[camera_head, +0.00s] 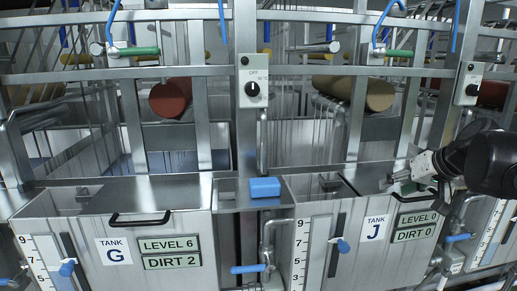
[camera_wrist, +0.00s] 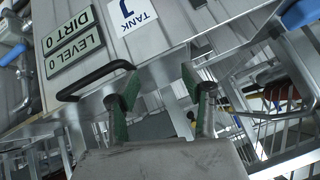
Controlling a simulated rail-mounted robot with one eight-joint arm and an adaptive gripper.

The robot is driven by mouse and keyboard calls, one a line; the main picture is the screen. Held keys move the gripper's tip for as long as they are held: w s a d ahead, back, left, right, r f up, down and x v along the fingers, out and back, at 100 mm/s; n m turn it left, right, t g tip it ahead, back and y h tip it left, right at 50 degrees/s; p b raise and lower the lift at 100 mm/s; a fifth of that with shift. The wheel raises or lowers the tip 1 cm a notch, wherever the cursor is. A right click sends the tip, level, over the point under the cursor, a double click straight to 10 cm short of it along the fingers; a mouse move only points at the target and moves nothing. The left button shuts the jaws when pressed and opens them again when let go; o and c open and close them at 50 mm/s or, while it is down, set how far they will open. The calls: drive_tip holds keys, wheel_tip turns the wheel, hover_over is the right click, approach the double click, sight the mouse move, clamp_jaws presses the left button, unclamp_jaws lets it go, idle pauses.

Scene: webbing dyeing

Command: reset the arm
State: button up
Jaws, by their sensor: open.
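My gripper (camera_head: 398,182) is at the right in the head view, just over the front top edge of tank J (camera_head: 345,262). In the wrist view my gripper (camera_wrist: 160,88) shows two spread fingers with green inner pads and nothing held between them. The black handle (camera_wrist: 95,80) of tank J lies beside the left finger. One end of the handle passes close to that fingertip; I cannot tell whether they touch.
Tank G (camera_head: 60,225), with a black handle (camera_head: 139,219), stands at the left. A blue block (camera_head: 264,187) lies on the ledge between the tanks. Blue-handled valves (camera_head: 248,269) and pipes stick out in front. Metal frames and rollers (camera_head: 171,97) fill the space behind.

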drive_tip(key=s+a+f+h+p, duration=0.1)
drive_tip(key=s+a+f, duration=0.2)
drive_tip(key=s+a, duration=0.5)
drive_tip(key=s+a+f+n+g+h+p, duration=0.1)
drive_tip(key=s+a+f, duration=0.3)
drive_tip(key=s+a, duration=0.4)
drive_tip(key=shift+s+f+p, duration=0.2)
drive_tip(key=shift+s+p, duration=0.55)
drive_tip(key=shift+s, duration=2.4)
